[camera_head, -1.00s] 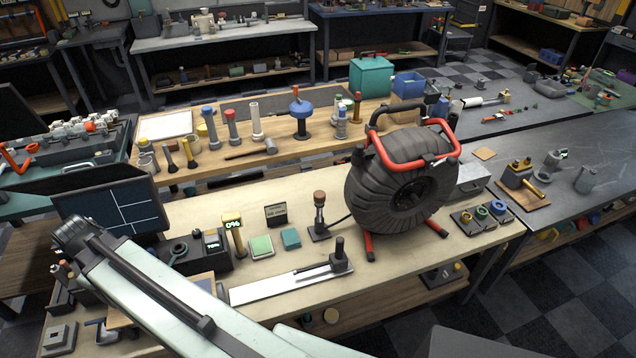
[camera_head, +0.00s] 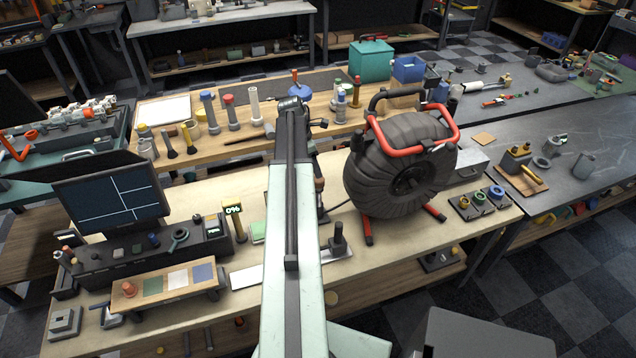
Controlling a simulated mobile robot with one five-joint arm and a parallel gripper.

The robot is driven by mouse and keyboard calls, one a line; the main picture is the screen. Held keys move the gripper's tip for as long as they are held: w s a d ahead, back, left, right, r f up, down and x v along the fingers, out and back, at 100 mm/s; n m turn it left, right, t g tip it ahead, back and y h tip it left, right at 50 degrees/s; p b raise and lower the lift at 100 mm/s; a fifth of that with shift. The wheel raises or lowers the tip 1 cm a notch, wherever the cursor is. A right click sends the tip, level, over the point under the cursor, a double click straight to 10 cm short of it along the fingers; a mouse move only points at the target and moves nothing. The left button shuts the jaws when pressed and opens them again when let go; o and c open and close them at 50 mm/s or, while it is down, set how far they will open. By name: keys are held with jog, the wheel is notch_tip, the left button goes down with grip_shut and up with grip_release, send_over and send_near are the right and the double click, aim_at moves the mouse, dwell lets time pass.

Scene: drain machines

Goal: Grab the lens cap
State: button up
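No part is labelled as a lens cap. A brown cap (camera_head: 319,184) tops a dark upright piece on the near bench, just left of the cable reel, and may be the lens cap. A cable from the reel runs toward that piece, which my arm partly hides. My arm reaches forward over the middle of the bench. The end of my arm, with my gripper (camera_head: 313,150), shows only in part, beyond and above the brown cap. It looks apart from the cap, and its fingers are too small and covered to read.
The large black reel (camera_head: 402,165) with a red frame stands close to the right of the cap. A monitor (camera_head: 112,200) stands at the left. A tray of ringed parts (camera_head: 479,203) sits at the right. A second bench with upright tools lies behind.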

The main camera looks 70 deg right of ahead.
aim_at(319, 181)
jog(key=b+x, duration=0.7)
jog(key=x, duration=0.1)
jog(key=shift+w+d+f+b, duration=0.1)
jog(key=shift+w+d+b, duration=0.05)
jog(key=shift+w+b, duration=0.2)
jog(key=shift+r, duration=0.2)
jog(key=c, duration=1.4)
